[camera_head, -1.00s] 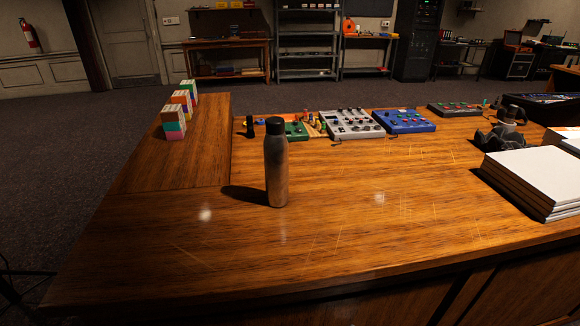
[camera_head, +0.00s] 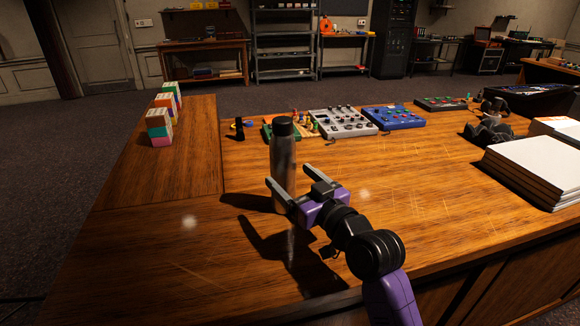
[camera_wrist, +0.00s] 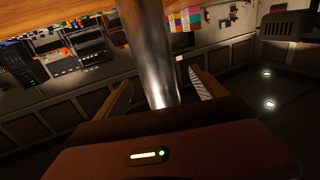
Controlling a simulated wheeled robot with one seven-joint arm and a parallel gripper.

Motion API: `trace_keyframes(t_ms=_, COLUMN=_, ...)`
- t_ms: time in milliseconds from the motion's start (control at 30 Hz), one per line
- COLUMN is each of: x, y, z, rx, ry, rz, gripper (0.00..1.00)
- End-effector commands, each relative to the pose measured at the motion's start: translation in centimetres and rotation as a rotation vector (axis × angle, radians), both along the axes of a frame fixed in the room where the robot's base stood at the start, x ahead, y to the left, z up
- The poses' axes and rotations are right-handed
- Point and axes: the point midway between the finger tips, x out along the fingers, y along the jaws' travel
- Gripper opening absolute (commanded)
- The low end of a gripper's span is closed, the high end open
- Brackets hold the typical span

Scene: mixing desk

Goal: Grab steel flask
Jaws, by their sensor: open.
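The steel flask (camera_head: 283,155) stands upright on the wooden desk, grey metal with a black cap. My gripper (camera_head: 289,176) is open at the flask's mid-height, with one finger crossing in front of its lower left side and the other at its right. In the wrist view the shiny flask body (camera_wrist: 152,55) runs between the two spread fingers of my gripper (camera_wrist: 160,88). A gap shows between the flask and the right finger there. The flask's cap is out of the wrist view.
Colored block stacks (camera_head: 159,127) stand on the desk's left wing. A green device (camera_head: 268,130), a grey mixer (camera_head: 342,121) and a blue mixer (camera_head: 394,117) sit behind the flask. White books (camera_head: 545,168) are stacked at right.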

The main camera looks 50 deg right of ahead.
Motion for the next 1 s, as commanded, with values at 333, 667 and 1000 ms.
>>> trace_keyframes(t_ms=333, x=3.3, y=-0.9, z=0.3, rx=0.0, ry=0.008, rz=0.006, gripper=0.81)
trace_keyframes(t_ms=667, x=7.2, y=-2.2, z=0.5, rx=0.001, ry=0.007, rz=0.006, gripper=0.81)
trace_keyframes(t_ms=1000, x=7.5, y=-2.3, z=0.3, rx=0.0, ry=0.008, rz=0.005, gripper=0.71)
